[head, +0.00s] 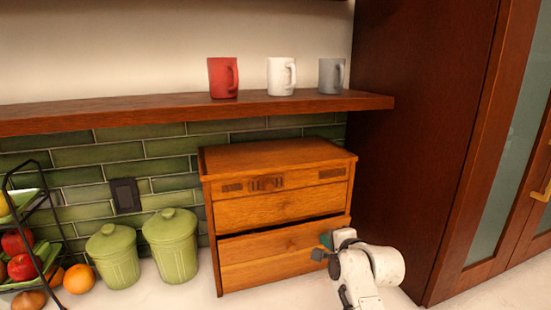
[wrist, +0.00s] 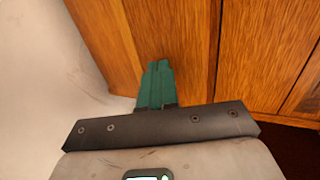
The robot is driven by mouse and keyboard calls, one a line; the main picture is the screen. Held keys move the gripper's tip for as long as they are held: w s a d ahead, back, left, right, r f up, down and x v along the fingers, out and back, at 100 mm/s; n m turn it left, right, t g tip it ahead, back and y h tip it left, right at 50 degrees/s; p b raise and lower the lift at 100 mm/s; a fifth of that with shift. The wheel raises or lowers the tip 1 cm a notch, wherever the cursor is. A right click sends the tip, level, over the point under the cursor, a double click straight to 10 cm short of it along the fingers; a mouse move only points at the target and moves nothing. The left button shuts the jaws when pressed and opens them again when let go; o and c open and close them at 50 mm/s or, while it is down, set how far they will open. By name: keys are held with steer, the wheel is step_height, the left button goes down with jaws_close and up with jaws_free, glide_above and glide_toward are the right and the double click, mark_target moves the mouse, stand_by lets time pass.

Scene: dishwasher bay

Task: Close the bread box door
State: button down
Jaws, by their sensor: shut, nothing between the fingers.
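The wooden bread box (head: 275,158) stands on the counter under the shelf. Its upper front panel (head: 285,206) looks flush. Its lower door (head: 255,246) is slightly ajar, with a dark gap along its top edge. My gripper (head: 326,241) is at the right end of the lower door, in front of it. In the wrist view, my gripper's teal fingers (wrist: 155,84) are together and empty, pointing at the wooden front (wrist: 172,40). Their tips overlap the wood; I cannot tell whether they touch it.
Two green canisters (head: 172,246) and a fruit rack (head: 30,240) stand left of the box. A shelf (head: 150,110) with red (head: 222,78), white (head: 280,76) and grey (head: 331,76) mugs hangs above. A tall dark wooden cabinet (head: 420,130) stands close on the right.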

mark_target(323, 231)
steer(key=shift+w+a+b, duration=0.25)
steer(key=shift+w+b, duration=0.25)
steer(key=shift+w, duration=0.25)
steer(key=shift+w+a+b, duration=0.25)
steer(key=shift+w+b, duration=0.25)
steer(key=shift+w, duration=0.2)
steer(key=shift+r, duration=0.3)
steer(key=shift+s+r+p, duration=0.15)
steer(key=shift+p, duration=0.4)
steer(key=shift+s+d+p, duration=0.1)
steer(key=shift+s+p, duration=0.15)
steer(key=shift+p, duration=0.25)
steer(key=s+p, duration=0.1)
steer(key=s+d+p, duration=0.1)
steer(key=s+p, duration=0.1)
steer(key=s+d+p, duration=0.1)
steer(key=s, duration=0.1)
steer(key=shift+s+r, duration=0.2)
steer(key=shift+s, duration=0.05)
